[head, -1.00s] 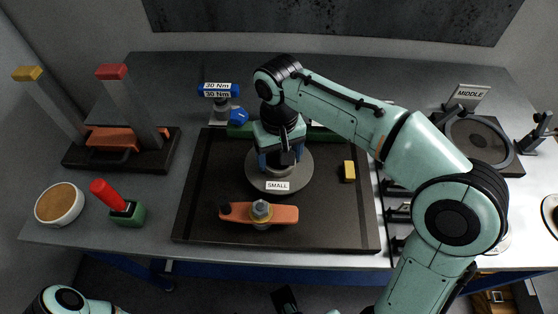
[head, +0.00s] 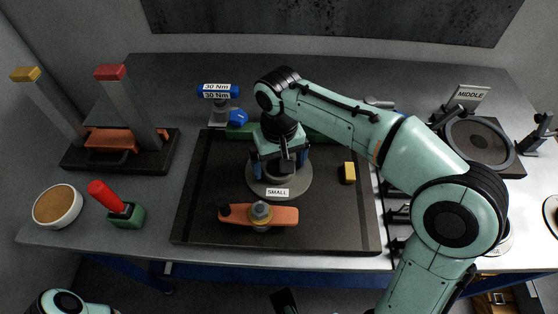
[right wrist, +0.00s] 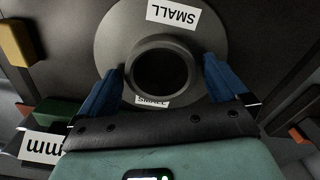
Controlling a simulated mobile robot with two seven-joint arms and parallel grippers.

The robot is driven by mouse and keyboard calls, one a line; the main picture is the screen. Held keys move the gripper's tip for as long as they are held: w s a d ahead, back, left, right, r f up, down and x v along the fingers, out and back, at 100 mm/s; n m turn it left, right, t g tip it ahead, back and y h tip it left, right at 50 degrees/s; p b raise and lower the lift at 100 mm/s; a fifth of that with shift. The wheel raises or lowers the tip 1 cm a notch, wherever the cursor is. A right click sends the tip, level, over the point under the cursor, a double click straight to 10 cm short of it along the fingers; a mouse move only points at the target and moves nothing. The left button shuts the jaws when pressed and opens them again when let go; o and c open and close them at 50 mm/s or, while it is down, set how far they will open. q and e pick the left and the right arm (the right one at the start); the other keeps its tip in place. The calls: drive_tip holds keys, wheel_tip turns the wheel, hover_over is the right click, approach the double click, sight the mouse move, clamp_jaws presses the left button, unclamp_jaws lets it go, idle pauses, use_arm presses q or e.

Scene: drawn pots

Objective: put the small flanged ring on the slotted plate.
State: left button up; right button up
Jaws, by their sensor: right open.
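The small flanged ring (head: 300,182) is a grey disc with a raised collar and a SMALL label. The hand hides the ring's far side in the head view.
On the plate are an orange clamp bar (head: 284,216) with a bolt, a yellow block (head: 349,172) and a green bar behind. Left stand a red-handled tool (head: 105,195), a bowl (head: 58,207) and a two-post stand (head: 80,160). A MIDDLE-labelled disc (head: 505,148) is at right.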

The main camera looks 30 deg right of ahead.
wheel_tip(320, 180, up, 12)
drive_tip(key=p, duration=0.3)
idle(0.5)
